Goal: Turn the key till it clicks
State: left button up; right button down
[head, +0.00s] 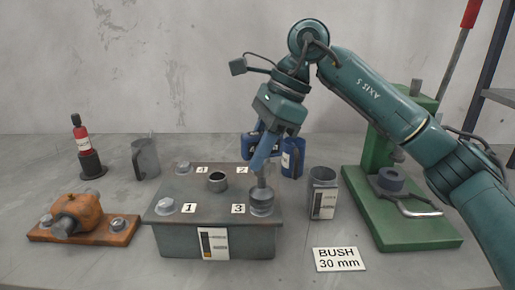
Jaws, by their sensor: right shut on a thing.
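My right gripper (263,150) reaches down from the upper right over the grey metal block (215,242) and is shut on the key. The key's short grey shaft (261,182) shows below the fingers, standing about upright over the round bolt head (261,203) beside the label 3. The key's lower end meets that bolt head; I cannot tell how deep it sits. Blue parts (247,146) show behind the fingers, perhaps the key's handle; the gripper partly hides them. Other bolts stand at label 1 (165,206) and at the back left (183,168). My left gripper is not in view.
A black-rimmed hole (217,181) is in the block's middle. An orange unit (78,215), a red bottle (82,140) and a grey mug (146,158) stand left. A metal cup (322,193), a BUSH 30 mm sign (339,259) and a green press (415,232) stand right.

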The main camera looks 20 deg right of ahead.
jog(key=shift+f+b, duration=0.55)
jog(key=shift+f, duration=0.2)
dwell(0.4)
jog(key=c, duration=1.7)
grip_release()
grip_shut()
